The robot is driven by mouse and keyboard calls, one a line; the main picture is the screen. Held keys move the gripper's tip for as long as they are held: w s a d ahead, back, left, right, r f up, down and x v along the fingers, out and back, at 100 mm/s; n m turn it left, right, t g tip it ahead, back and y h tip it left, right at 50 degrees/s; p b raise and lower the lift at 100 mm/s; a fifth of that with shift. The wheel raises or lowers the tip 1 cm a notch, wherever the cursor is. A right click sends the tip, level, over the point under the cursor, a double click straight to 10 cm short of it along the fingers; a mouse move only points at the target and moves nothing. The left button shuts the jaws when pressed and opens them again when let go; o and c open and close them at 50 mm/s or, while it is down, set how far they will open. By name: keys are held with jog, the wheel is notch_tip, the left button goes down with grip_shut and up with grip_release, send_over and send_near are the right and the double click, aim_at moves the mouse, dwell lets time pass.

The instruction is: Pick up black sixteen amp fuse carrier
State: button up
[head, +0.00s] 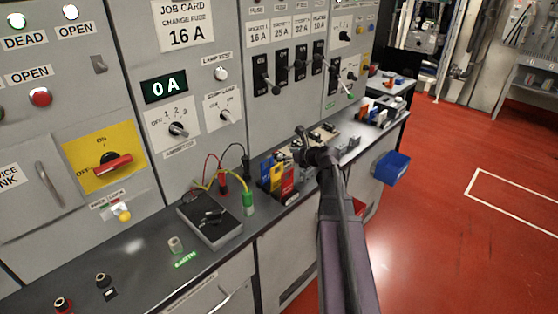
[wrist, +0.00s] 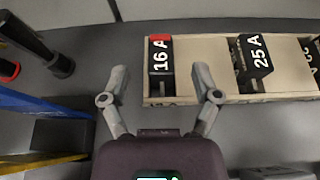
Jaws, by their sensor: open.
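The black sixteen amp fuse carrier (wrist: 160,58) shows in the wrist view, marked "16 A" in white, with a red patch at its top. It sits at the left end of a shallow beige tray (wrist: 205,55). My gripper (wrist: 161,74) is open and empty, one finger to the left of the carrier and one to its right, both apart from it. The left finger is outside the tray; the right finger overlaps the tray in the picture. In the head view my gripper (head: 304,146) is over the bench, and my arm hides part of the tray.
A black "25 A" carrier (wrist: 254,57) stands further right in the same tray. A dark cylinder with a red ring (wrist: 58,63) and blue and yellow panels lie left.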

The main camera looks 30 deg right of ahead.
aim_at(278, 153)
jog(key=shift+b+x, duration=1.05)
jog(key=shift+x, duration=1.7)
grip_shut()
